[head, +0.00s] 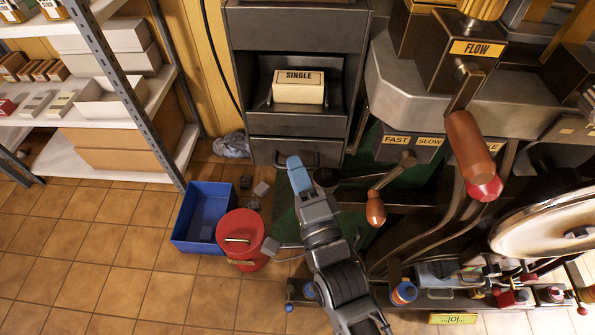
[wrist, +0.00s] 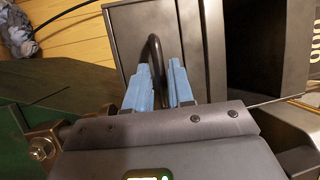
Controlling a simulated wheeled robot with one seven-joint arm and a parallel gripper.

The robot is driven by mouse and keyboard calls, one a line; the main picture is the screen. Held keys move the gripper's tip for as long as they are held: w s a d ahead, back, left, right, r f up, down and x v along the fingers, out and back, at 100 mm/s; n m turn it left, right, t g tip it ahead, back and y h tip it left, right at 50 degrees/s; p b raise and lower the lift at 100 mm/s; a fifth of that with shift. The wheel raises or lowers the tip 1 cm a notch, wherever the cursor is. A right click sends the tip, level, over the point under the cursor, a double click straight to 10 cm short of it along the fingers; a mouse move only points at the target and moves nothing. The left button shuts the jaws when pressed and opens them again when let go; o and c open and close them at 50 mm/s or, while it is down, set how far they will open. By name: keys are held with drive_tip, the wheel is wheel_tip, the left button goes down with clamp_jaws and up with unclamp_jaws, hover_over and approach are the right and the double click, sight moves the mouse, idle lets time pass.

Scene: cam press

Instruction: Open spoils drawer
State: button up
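A dark grey drawer front (head: 268,151) sits at the bottom of the tall cabinet, below the bay with the "SINGLE" block. No spoils label is readable on it. My gripper (head: 294,163) is at this drawer front, and its blue fingers hide part of the handle. In the wrist view the dark curved handle (wrist: 154,48) runs down between the two blue fingers of my gripper (wrist: 161,78). The fingers are close to it on both sides. I cannot tell whether they press on it. The drawer looks flush with the cabinet.
A cream "SINGLE" block (head: 299,91) sits in the bay above. A blue bin (head: 203,214) and a red bucket (head: 240,238) stand on the floor left of my arm. An orange-handled lever (head: 376,207) hangs close on the right. Tiled floor at lower left is clear.

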clamp_jaws()
idle(0.3)
drive_tip(key=s+p, duration=0.1)
drive_tip(key=s, duration=1.4)
drive_tip(key=shift+a, duration=0.2)
drive_tip(key=shift+s, duration=0.1)
drive_tip(key=shift+o, duration=1.6)
unclamp_jaws()
drive_tip(key=shift+s, duration=0.1)
